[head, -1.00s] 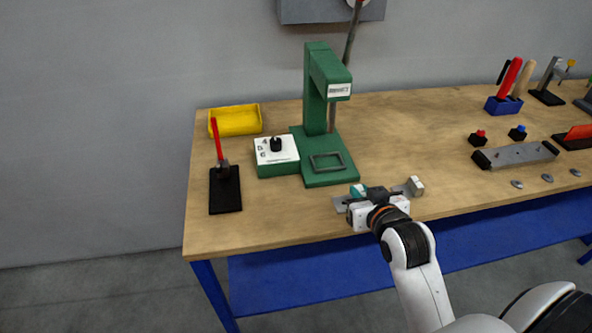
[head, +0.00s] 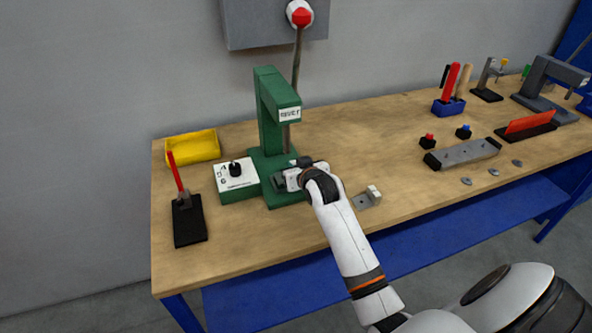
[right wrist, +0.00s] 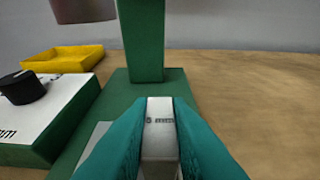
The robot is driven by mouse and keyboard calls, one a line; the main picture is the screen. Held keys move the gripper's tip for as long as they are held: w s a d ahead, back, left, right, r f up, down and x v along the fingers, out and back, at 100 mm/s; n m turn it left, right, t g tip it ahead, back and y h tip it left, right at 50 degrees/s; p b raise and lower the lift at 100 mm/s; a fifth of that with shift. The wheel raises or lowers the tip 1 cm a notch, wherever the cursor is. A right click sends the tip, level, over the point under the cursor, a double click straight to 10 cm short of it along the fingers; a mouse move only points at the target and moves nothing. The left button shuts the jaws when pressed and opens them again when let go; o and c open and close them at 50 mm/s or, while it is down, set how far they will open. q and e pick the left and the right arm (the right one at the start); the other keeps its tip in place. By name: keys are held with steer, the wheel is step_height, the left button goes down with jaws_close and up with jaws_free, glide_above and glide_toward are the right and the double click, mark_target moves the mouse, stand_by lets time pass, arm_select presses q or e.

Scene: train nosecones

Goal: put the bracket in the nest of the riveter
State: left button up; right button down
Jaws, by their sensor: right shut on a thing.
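The green riveter (head: 267,118) stands at the table's left half, its column and head upright. My right gripper (head: 285,181) is over the riveter's base, where it hides the nest. In the right wrist view its teal fingers (right wrist: 160,120) are shut on a light grey bracket (right wrist: 159,138) marked with "mm"; the digit is hard to read. The green base lies under and beyond it. I cannot tell whether the bracket touches the nest. A second grey bracket (head: 373,194) lies on the table to the right of the gripper. My left gripper is not in view.
A white-topped control box (head: 232,177) with a black knob adjoins the riveter's left side. A yellow bin (head: 193,147) and a black stand with a red handle (head: 188,221) are further left. The table (head: 361,143) right of the riveter is mostly clear.

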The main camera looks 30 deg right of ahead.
steer(key=shift+s+f, duration=0.1)
steer(key=shift+f, duration=0.8)
steer(key=shift+f, duration=0.15)
steer(key=c, duration=1.3)
jaws_free()
steer(key=shift+c, duration=0.2)
steer(key=v, duration=1.2)
